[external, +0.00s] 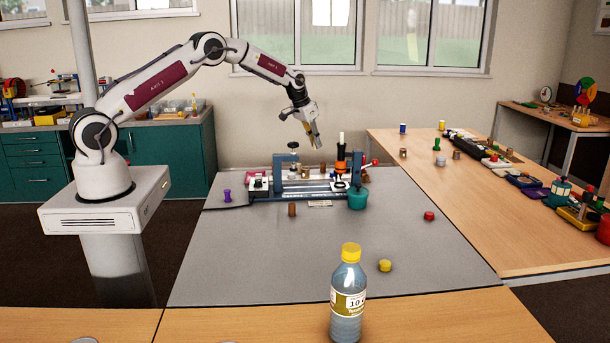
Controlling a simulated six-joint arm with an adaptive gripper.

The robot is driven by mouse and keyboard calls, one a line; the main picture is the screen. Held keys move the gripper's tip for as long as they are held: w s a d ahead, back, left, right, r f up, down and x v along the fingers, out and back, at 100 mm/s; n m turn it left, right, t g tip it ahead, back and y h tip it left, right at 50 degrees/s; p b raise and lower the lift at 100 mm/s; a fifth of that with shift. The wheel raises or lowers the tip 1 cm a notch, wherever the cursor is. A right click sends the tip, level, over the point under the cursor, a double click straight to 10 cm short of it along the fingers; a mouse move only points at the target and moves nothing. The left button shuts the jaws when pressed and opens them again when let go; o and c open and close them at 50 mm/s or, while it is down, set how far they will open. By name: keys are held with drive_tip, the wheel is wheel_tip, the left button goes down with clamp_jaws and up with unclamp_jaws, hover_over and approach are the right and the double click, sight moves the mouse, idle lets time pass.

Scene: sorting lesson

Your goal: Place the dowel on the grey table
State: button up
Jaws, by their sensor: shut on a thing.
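My gripper (314,138) is in the air above the back right of the grey table (245,260), pointing down. It is shut on a small tan, wooden-looking piece (311,128), which looks like the dowel. The fingers partly hide it, and it is small, so its exact shape is hard to tell. It is clear of the table and above the blue-framed fixture. The grey table has wide bare areas at its front and left.
A blue-framed fixture (310,190) with several parts stands at the table's back. A brown cylinder (291,210), purple peg (227,195), teal pot (357,199), red piece (429,216) and yellow piece (385,265) stand around it. A bottle (348,300) stands in front.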

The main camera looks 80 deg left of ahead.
drive_tip(key=shift+n, duration=0.3)
drive_tip(key=a, duration=0.3)
drive_tip(key=s+a+f, duration=0.1)
drive_tip(key=shift+a+f, duration=0.1)
drive_tip(key=shift+a, duration=0.2)
drive_tip(key=shift+f, duration=0.1)
drive_tip(key=shift+f, duration=3.05)
drive_tip(key=shift+f, duration=1.85)
drive_tip(key=shift+f, duration=0.1)
drive_tip(key=o, duration=0.7)
